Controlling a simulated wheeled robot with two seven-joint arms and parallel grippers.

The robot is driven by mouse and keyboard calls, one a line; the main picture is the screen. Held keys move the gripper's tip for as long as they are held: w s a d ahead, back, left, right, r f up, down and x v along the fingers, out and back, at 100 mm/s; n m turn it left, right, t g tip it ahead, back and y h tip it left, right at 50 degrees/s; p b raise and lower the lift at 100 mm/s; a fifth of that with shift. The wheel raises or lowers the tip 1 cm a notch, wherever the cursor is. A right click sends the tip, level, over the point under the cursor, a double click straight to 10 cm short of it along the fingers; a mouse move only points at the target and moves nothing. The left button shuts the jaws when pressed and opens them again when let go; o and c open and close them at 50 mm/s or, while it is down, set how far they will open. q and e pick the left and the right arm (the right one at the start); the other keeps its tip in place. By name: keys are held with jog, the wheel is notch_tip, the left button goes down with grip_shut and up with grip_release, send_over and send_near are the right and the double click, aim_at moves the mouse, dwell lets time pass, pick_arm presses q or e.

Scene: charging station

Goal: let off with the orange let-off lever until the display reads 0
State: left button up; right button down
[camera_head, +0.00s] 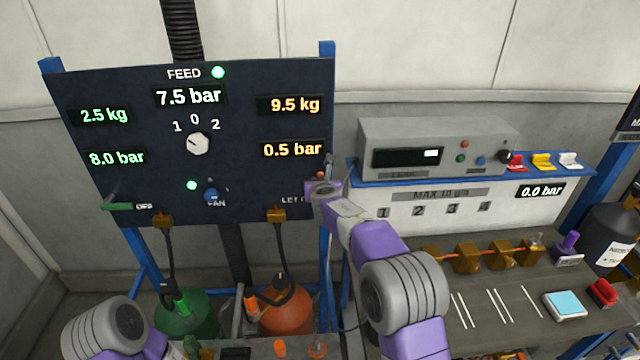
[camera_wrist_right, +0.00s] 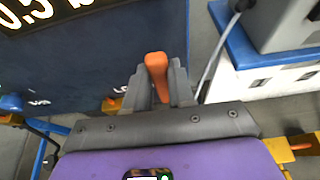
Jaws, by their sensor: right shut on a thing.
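The orange let-off lever (camera_wrist_right: 157,68) stands between the two grey fingers of my right gripper (camera_wrist_right: 163,85) in the right wrist view. That gripper is shut on it, and it also shows at the panel's lower right corner in the head view (camera_head: 325,186). There the gripper hides most of the lever and part of the "LET OFF" label. The orange displays on the panel's right side read 9.5 kg (camera_head: 290,105) and 0.5 bar (camera_head: 292,149). Only a joint of my left arm shows at the lower left; its gripper is out of view.
The dark panel (camera_head: 240,120) also has green 2.5 kg and 8.0 bar readings, a FEED reading of 7.5 bar, a selector knob (camera_head: 197,143) and a green lever (camera_head: 117,206). A green cylinder (camera_head: 188,318) and an orange one (camera_head: 286,312) stand below. A bench (camera_head: 500,320) is at right.

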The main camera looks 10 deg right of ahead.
jog(key=c, duration=1.4)
grip_release()
jog(key=shift+r, duration=0.15)
jog(key=o, duration=0.4)
jog(key=shift+w, duration=0.2)
jog(key=shift+o, duration=0.2)
jog(key=shift+s, duration=0.1)
jog(key=b+v, duration=0.2)
jog(key=v, duration=0.5)
jog(key=shift+s, duration=0.2)
jog(key=shift+d, duration=0.1)
